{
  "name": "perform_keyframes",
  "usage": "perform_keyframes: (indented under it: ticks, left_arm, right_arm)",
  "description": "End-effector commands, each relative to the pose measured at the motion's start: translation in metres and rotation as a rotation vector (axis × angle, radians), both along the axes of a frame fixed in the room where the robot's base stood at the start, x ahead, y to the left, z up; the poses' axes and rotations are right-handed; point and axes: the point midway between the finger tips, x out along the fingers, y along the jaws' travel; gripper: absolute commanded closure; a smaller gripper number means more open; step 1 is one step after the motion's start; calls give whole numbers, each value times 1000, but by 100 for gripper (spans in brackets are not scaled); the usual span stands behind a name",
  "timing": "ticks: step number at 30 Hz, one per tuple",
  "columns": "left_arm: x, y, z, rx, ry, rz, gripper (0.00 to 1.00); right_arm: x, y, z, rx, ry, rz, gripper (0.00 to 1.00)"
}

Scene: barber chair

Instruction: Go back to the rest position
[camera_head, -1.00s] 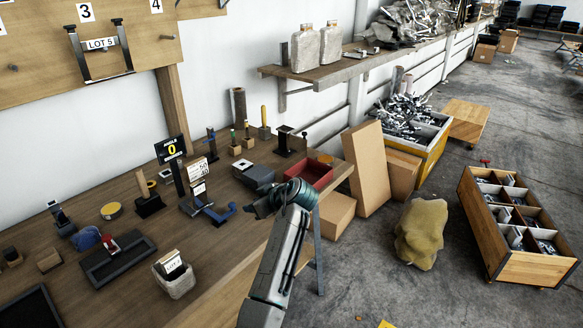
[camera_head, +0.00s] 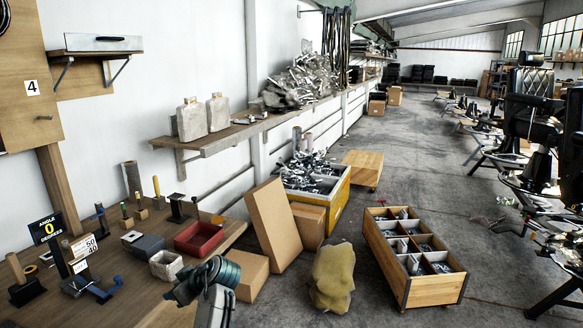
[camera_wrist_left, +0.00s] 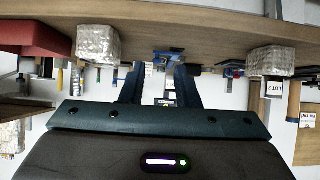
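My left gripper (camera_wrist_left: 158,78) shows in its own wrist view with its two dark fingers apart and nothing between them. That view is upside down. The wrist view faces the workbench (camera_wrist_left: 205,22), with a blue fixture (camera_wrist_left: 168,57) ahead and apart from the fingers. My right gripper is not in view.
A red tray (camera_head: 199,238) sits beside the basket on the workbench (camera_head: 118,288). Cardboard boxes (camera_head: 272,224), a sack-like bundle (camera_head: 331,278) and a wooden divided crate (camera_head: 415,258) stand on the floor. Open floor lies beyond the crate. Chairs (camera_head: 530,110) stand at the right.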

Motion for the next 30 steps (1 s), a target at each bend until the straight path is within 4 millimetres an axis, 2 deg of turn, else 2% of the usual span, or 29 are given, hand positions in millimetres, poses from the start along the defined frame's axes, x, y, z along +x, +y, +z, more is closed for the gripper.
perform_keyframes:
  ticks: [8, 14, 17, 20, 23, 24, 26, 27, 30]
  left_arm:
    - [-1, -1, -53, 1, 93, -107, 71]
    - [-8, -4, -110, -7, 186, -219, 71]
    - [-16, -6, -146, -16, 241, -287, 71]
    - [-29, -8, -191, -31, 308, -369, 71]
    - [-52, -11, -249, -56, 387, -471, 71]
    - [-65, -13, -276, -70, 422, -518, 71]
    - [-89, -15, -317, -93, 473, -588, 71]
    - [-106, -16, -342, -111, 504, -633, 71]
    - [-154, -19, -403, -157, 572, -737, 71]
  right_arm:
    - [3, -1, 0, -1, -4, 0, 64]
    - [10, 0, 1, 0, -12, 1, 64]
    - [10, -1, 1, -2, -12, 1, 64]
    - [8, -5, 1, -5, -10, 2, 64]
    - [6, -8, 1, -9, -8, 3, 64]
    - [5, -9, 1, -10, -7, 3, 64]
    - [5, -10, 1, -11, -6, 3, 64]
    - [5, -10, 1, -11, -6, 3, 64]
    - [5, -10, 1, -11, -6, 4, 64]
